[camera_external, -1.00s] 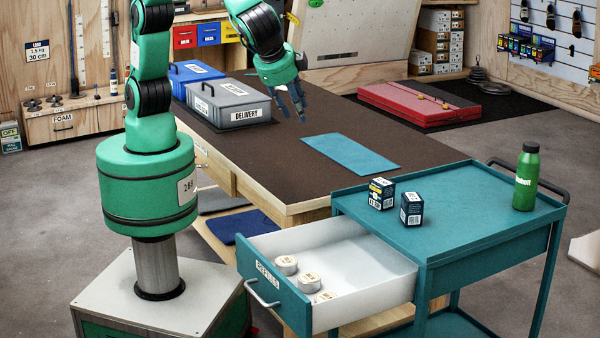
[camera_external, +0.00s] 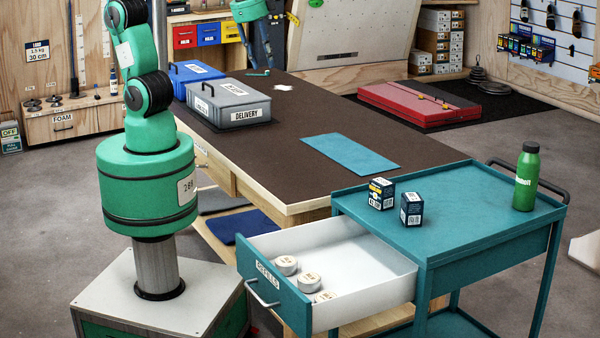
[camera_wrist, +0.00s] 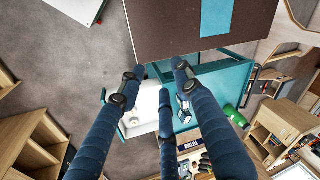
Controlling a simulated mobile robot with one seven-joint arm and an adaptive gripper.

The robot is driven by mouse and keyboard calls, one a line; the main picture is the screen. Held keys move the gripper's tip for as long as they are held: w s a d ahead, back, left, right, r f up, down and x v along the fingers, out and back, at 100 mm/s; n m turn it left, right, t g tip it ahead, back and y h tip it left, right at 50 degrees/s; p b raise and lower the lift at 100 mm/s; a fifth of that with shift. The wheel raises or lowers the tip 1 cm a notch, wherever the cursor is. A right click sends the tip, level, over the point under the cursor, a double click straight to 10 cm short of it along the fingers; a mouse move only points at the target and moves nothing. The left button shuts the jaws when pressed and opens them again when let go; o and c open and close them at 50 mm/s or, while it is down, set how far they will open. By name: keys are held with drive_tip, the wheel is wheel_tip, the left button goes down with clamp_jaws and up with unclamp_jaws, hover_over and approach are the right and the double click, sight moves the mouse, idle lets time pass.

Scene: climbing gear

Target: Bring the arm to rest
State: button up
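My gripper (camera_external: 262,48) is at the top of the external view, beyond the far part of the dark-topped workbench (camera_external: 290,130). Its blue fingers point down, and its wrist is cut off by the picture's top edge. In the wrist view its fingers (camera_wrist: 160,95) are spread apart with nothing held between them. The wrist camera looks from high up toward the bench, the open white drawer (camera_wrist: 147,105) and the teal trolley. My arm's upper links run out of the top of the external view.
A grey delivery case (camera_external: 230,103) and a blue case (camera_external: 193,72) lie on the bench. A small green item (camera_external: 258,72) and a white item (camera_external: 283,87) lie near its far end. The trolley (camera_external: 470,200) holds two boxes and a green bottle (camera_external: 526,178).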

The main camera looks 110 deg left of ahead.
drive_tip(key=s+a+n+t+h, duration=0.1)
drive_tip(key=s+a+t, duration=0.2)
drive_tip(key=s, duration=0.9)
drive_tip(key=shift+a+f+n+h, duration=0.3)
drive_tip(key=shift+a+n+h, duration=0.1)
drive_tip(key=shift+a, duration=0.95)
